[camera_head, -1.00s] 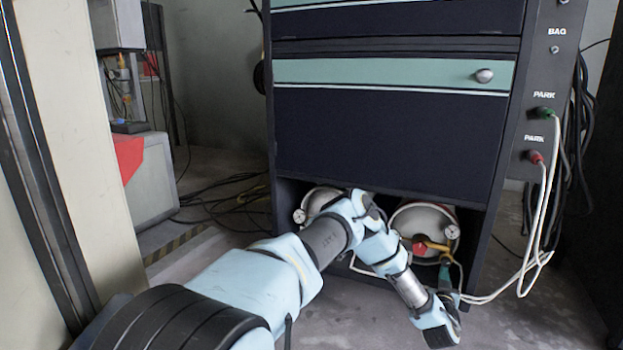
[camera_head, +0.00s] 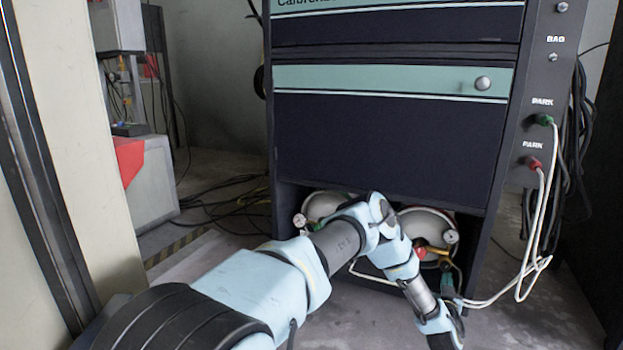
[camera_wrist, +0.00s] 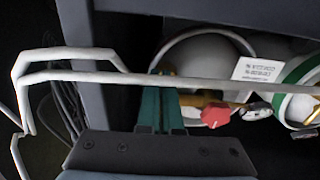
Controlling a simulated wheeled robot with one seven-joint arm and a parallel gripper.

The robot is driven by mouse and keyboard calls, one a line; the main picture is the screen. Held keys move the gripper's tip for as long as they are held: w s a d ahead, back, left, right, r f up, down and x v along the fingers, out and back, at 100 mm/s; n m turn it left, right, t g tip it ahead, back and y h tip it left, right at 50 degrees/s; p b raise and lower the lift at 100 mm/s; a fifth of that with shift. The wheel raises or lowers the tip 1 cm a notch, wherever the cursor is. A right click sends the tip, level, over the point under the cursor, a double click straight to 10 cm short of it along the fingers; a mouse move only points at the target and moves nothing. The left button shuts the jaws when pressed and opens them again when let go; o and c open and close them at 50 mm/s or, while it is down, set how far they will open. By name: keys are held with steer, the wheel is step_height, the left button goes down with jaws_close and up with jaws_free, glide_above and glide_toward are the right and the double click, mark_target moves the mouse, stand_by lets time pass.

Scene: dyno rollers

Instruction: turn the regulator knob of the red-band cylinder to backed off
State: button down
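The red-band cylinder (camera_head: 424,226) lies in the bottom bay of the dark cabinet, at the right, with a sliver of red along its edge. Its red regulator knob (camera_head: 420,253) is partly behind my arm. In the wrist view the red knob (camera_wrist: 215,115) sits on brass fittings, right of my fingers and apart from them. A white cylinder end (camera_wrist: 205,65) shows behind it. My gripper (camera_wrist: 161,100) has its teal fingers close together, with nothing seen held. In the head view my gripper (camera_head: 447,278) is low at the right, partly hidden by my arm.
A second cylinder (camera_head: 322,206) lies left in the bay; a green-banded one (camera_wrist: 297,95) shows right in the wrist view. White cables (camera_head: 530,265) hang at the cabinet's right side.

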steer(key=shift+r, duration=0.25)
steer(key=shift+d+f, duration=0.2)
steer(key=shift+f, duration=0.2)
steer(key=p+v, duration=0.4)
steer(key=v, duration=0.2)
steer(key=shift+s+f, duration=0.15)
steer(key=shift+f, duration=0.05)
